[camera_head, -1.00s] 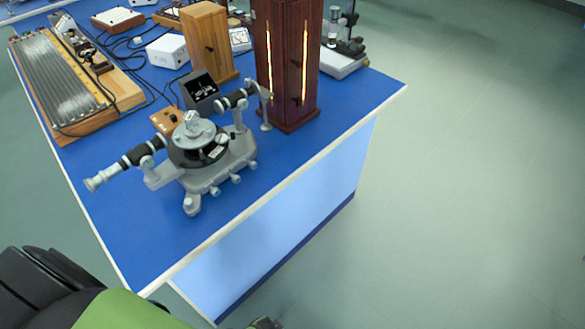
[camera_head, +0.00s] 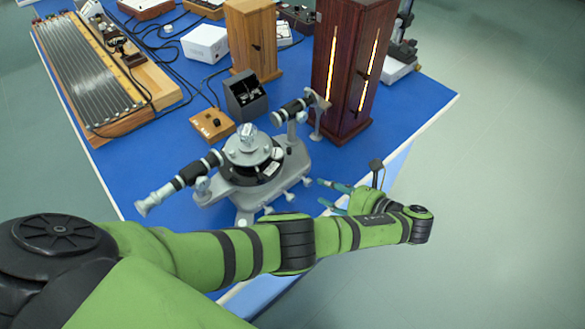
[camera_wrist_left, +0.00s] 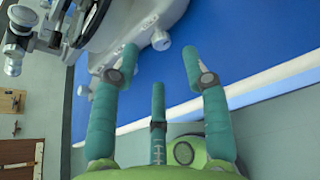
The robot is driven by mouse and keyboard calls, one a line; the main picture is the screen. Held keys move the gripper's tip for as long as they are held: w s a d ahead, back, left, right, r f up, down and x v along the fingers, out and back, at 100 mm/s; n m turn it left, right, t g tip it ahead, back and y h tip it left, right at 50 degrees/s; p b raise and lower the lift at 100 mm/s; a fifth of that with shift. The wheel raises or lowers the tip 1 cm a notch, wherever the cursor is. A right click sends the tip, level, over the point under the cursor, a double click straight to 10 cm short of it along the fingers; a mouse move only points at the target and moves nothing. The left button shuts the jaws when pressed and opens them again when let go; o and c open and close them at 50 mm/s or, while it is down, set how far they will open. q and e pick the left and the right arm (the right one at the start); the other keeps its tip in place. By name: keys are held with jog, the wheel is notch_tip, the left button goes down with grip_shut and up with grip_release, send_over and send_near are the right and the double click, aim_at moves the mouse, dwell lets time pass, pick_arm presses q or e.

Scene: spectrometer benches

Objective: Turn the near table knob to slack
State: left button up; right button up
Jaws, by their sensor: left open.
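The grey spectrometer (camera_head: 258,172) stands on the blue table with a round black table on top and a telescope tube on its left. Several small grey knobs (camera_head: 290,198) stick out along its front edge. I cannot tell which one is the near table knob. My left gripper (camera_head: 325,190) is open and empty at the right front of the spectrometer, fingers pointing towards it. In the left wrist view, the gripper (camera_wrist_left: 160,55) has its fingertips on both sides of one grey knob (camera_wrist_left: 161,40), with no clear contact. My right gripper is not in view.
A dark wooden lamp box (camera_head: 355,65) with glowing slits stands behind the spectrometer. The table's front edge (camera_head: 400,160) passes under my left arm.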

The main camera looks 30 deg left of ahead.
aim_at(311, 182)
pick_arm(q)
jog(key=shift+a, duration=0.1)
jog(key=shift+x, duration=2.45)
jog(key=shift+w+a+f, duration=0.1)
jog(key=shift+a+f, duration=0.15)
jog(key=shift+a, duration=0.1)
jog(key=c, duration=0.9)
grip_shut()
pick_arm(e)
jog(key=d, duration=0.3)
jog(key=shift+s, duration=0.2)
